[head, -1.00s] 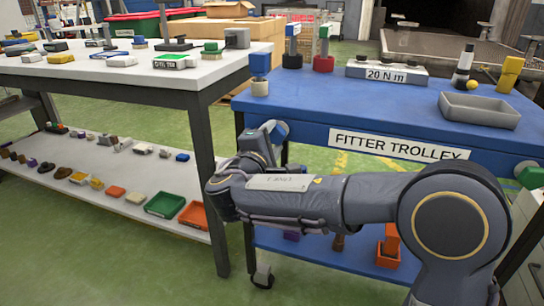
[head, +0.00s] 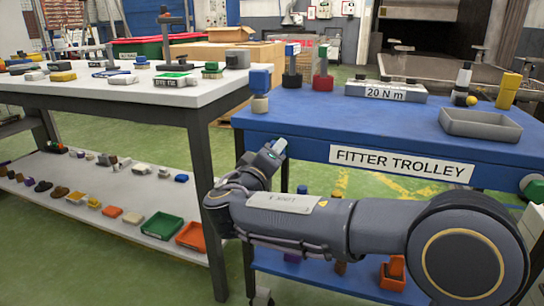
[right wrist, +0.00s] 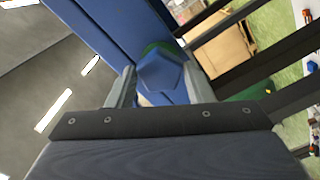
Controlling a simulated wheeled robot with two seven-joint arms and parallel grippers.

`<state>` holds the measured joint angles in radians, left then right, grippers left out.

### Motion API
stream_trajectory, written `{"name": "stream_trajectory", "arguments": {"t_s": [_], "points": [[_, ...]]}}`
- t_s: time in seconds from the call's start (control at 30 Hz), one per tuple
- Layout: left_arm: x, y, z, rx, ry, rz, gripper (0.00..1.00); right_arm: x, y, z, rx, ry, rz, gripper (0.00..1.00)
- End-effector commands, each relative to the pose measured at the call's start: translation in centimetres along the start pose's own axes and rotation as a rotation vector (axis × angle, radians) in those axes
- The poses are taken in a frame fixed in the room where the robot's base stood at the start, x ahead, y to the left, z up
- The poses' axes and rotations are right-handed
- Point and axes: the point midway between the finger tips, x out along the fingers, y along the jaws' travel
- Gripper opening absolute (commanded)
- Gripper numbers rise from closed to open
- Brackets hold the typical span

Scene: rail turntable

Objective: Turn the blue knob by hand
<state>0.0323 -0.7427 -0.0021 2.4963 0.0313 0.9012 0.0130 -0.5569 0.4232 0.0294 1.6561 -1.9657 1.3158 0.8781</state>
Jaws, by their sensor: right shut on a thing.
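The blue knob (right wrist: 160,72) shows in the right wrist view as a faceted blue piece between my two fingers, with a bit of green behind it. My right gripper (right wrist: 158,88) is shut on it. In the head view my right gripper (head: 277,147) is at the front left edge of the blue trolley (head: 300,127), below its top. There the knob is mostly hidden by the gripper. How far the knob is turned cannot be told. My left gripper is in neither view.
A blue-topped piece on a pale base (head: 260,90) stands on the trolley's near left corner, just above my gripper. A grey tray (head: 480,125) and a "20 N m" block (head: 386,92) are on the trolley. A white-topped bench (head: 120,90) stands close on the left.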

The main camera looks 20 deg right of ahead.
Motion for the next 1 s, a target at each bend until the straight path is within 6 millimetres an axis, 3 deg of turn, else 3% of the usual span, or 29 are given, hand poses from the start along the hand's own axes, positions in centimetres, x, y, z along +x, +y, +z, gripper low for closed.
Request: {"name": "stream_trajectory", "arguments": {"t_s": [0.73, 0.77, 0.9, 1.0], "points": [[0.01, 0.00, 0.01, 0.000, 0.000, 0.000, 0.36, -0.06, -0.13, 0.00, 0.091, 0.001, -0.003, 0.24], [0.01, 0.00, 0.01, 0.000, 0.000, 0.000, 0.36, -0.06, -0.13, 0.00, 0.091, 0.001, -0.003, 0.48], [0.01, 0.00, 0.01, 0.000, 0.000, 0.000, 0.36, -0.04, -0.10, -0.01, 0.091, 0.001, -0.002, 0.66], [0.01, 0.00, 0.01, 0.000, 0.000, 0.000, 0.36, -0.03, -0.07, -0.01, 0.091, 0.001, -0.001, 0.69]]}}
